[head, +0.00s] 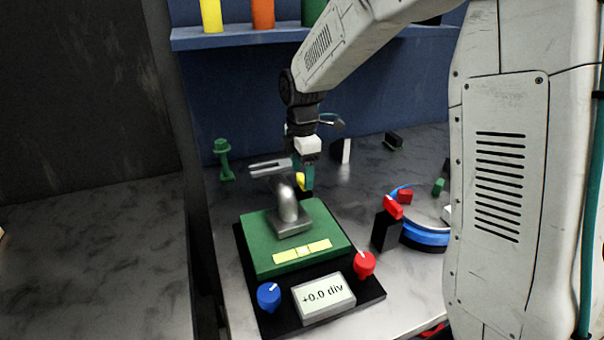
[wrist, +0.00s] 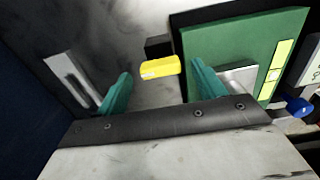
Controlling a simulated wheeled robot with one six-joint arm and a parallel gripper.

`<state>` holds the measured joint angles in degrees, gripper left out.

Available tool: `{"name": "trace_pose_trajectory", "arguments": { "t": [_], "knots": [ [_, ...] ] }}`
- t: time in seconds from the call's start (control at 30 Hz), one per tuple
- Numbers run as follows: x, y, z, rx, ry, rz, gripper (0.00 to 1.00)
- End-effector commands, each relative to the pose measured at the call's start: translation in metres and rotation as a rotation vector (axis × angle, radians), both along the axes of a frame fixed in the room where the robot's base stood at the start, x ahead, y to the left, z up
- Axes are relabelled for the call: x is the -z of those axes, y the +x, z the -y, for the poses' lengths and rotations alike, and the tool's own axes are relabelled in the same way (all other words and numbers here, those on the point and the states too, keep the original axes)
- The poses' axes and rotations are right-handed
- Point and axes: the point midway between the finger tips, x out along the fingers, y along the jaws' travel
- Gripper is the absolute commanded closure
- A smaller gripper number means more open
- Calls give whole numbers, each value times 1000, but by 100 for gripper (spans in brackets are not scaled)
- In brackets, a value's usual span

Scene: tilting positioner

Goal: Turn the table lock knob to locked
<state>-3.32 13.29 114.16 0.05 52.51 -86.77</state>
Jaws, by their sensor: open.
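The tilting positioner has a green table (head: 262,240) on a black base, with a blue knob (head: 269,296) and a red knob (head: 364,264) at its front. A yellow knob (head: 300,181) shows behind the table, partly hidden; in the wrist view this yellow bar-shaped knob (wrist: 160,67) has a pale mark at its left end. No label shows which knob is the table lock. My gripper (head: 305,186) points down behind the table. In the wrist view its teal fingers (wrist: 161,73) are open, with the yellow knob between them in the picture; contact is not visible.
A grey metal piece (head: 289,212) stands on the table near my gripper. A display (head: 324,298) reads +0.0 div. A blue round fixture (head: 424,236) with red parts is at right. A green post (head: 224,160) stands at back left. A shelf (head: 215,40) spans the back.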

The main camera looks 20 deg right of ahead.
Motion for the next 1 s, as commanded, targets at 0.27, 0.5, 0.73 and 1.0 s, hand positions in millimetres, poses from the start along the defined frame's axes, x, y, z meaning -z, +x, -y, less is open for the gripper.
{"name": "trace_pose_trajectory", "arguments": {
  "t": [0.27, 0.5, 0.73, 1.0],
  "knots": [
    [12, 0, 0, 1, 0, 0, 31],
    [11, 0, 0, 1, 0, 1, 59],
    [11, 0, 0, 3, 0, 1, 76],
    [11, 0, 0, 68, 0, 1, 76]
  ]
}}
